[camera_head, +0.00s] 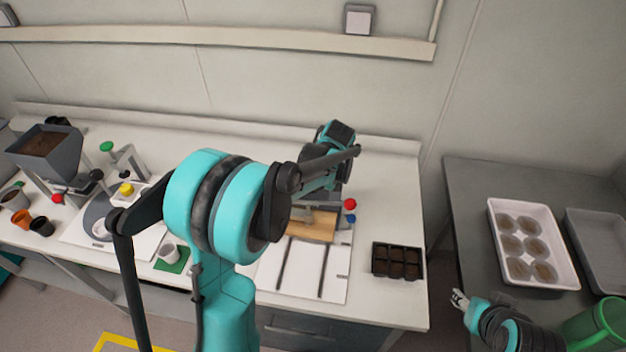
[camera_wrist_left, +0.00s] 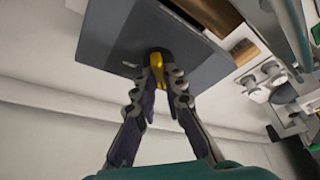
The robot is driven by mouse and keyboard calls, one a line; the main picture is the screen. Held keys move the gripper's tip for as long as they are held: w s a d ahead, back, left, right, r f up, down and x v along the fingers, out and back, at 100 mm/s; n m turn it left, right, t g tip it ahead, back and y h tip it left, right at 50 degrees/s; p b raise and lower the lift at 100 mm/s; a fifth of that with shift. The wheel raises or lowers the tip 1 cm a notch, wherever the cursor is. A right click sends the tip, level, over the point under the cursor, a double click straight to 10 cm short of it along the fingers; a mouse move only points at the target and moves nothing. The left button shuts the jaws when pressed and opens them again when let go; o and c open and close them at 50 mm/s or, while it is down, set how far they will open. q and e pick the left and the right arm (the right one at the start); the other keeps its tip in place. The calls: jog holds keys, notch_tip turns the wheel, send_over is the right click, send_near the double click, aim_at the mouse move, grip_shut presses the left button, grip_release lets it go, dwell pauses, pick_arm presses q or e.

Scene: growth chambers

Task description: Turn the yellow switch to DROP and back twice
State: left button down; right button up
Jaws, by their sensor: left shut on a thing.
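In the left wrist view the yellow switch (camera_wrist_left: 156,61) sits on a dark grey panel (camera_wrist_left: 112,35). My left gripper (camera_wrist_left: 161,72) is shut on the switch, with its fingertips on either side of it. A small pale label (camera_wrist_left: 129,65) is beside the switch, too small to read. The switch's exact angle is partly hidden by the fingers. In the head view my left arm reaches across the bench to the device at the back, and it hides the switch and the fingertips. My right gripper (camera_head: 460,299) is low at the right, away from the bench; its jaws are too small to judge.
A black cell tray (camera_head: 397,275) stands at the bench's front right. Red (camera_head: 350,204) and blue (camera_head: 351,218) knobs are beside the device. A hopper (camera_head: 44,147) and small pots stand at the left. A white tray of round pots (camera_head: 492,227) lies on the right table.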

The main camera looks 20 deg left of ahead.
pick_arm(q)
jog(key=c, duration=1.6)
grip_release()
jog(key=shift+r, duration=0.1)
jog(key=v, duration=1.2)
